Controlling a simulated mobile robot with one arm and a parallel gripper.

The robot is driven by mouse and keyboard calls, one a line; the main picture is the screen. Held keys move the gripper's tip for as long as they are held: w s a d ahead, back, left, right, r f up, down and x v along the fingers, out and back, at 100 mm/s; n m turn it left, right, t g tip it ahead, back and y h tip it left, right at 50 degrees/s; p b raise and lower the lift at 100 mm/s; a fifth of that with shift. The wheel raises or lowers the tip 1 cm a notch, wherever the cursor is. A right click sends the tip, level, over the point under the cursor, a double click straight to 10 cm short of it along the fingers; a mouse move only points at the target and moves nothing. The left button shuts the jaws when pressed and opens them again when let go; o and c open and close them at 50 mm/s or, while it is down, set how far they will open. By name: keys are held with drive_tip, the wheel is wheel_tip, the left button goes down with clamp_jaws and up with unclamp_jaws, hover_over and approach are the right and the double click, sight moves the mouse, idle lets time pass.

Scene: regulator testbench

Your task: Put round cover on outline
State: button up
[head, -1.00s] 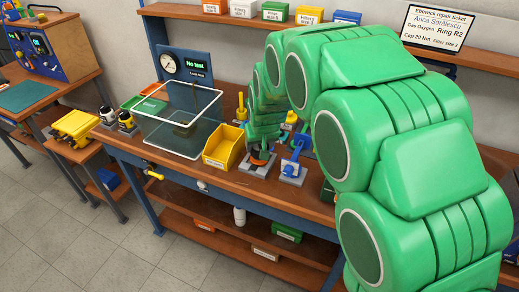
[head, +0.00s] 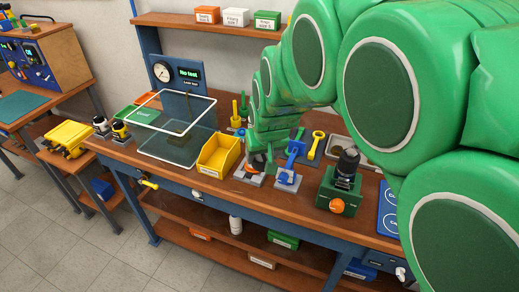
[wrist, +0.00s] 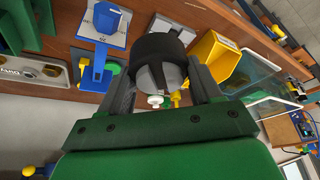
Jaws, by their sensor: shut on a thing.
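My gripper (wrist: 163,92) is shut on a dark round part, which I take to be the round cover (wrist: 160,47). It has a black rim and a grey underside or core, and sits between the two fingers in the wrist view. In the head view my gripper is low over the bench, left of the blue fixture (head: 288,176), and mostly hidden by my arm. A dark part shows there over a grey block (head: 247,179). I cannot tell whether they touch. A blue mat (head: 388,212) with white markings lies at the right, partly behind my arm; no outline is clearly readable.
A green block (head: 326,192) with a black top and orange knob stands right of the blue fixture. A yellow bin (head: 218,156) is to the left, beside a clear-walled test box (head: 170,148). A yellow wrench (head: 316,146) and a grey tray (head: 340,147) lie behind.

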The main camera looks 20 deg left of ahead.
drive_tip(key=shift+s+d+r, duration=0.35)
drive_tip(key=shift+s+d, duration=0.15)
drive_tip(key=shift+s, duration=0.15)
drive_tip(key=shift+s+d+r, duration=0.35)
drive_tip(key=shift+s+d, duration=0.15)
drive_tip(key=shift+s, duration=0.1)
